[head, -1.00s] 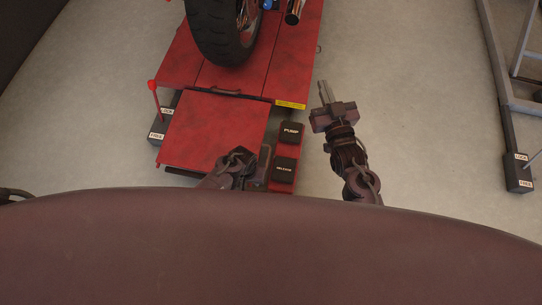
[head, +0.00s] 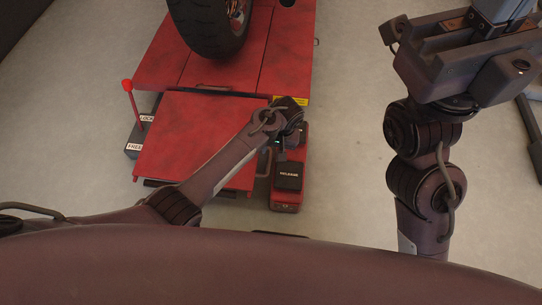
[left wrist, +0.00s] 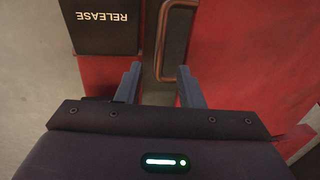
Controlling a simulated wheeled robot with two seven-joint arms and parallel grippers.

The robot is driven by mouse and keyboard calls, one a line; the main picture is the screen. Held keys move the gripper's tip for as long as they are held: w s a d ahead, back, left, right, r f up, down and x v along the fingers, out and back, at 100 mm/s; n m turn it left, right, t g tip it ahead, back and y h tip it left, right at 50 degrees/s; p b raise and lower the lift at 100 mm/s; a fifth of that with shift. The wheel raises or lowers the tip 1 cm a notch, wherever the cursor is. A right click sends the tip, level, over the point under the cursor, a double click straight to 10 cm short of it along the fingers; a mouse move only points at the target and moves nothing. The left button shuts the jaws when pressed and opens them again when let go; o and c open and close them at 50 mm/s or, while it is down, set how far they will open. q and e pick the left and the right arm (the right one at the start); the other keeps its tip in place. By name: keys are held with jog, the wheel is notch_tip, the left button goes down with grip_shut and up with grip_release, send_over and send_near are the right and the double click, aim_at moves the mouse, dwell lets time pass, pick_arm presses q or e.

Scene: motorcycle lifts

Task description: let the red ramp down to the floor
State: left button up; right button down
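The red ramp (head: 195,135) is a flat panel in front of the lift deck in the head view; a shadowed gap shows under its near edge. A looped handle (head: 265,163) is on its right side. That handle (left wrist: 161,45) shows just ahead of my left fingers in the left wrist view, roughly between their lines, not gripped. My left gripper (left wrist: 160,76) is open and empty; in the head view it (head: 279,143) is over the ramp's right edge, fingers mostly hidden. My right gripper (head: 505,12) is raised at the top right, its fingertips cut off by the frame.
A red-knobbed lever (head: 130,103) stands by a LOCK/FREE box (head: 137,140) left of the ramp. The RELEASE pedal (head: 288,176) is right of the handle. A motorcycle wheel (head: 210,25) rests on the lift deck (head: 290,50). Bare floor (head: 345,130) lies to the right.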

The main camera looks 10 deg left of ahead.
aim_at(270, 157)
pick_arm(q)
jog(key=shift+a+f+b, duration=0.2)
jog(key=shift+f+b, duration=0.15)
jog(key=shift+f, duration=0.5)
jog(key=shift+a+f+b, duration=0.15)
jog(key=shift+f+b, duration=0.2)
jog(key=shift+f, duration=0.5)
grip_shut()
jog(key=shift+f, duration=0.1)
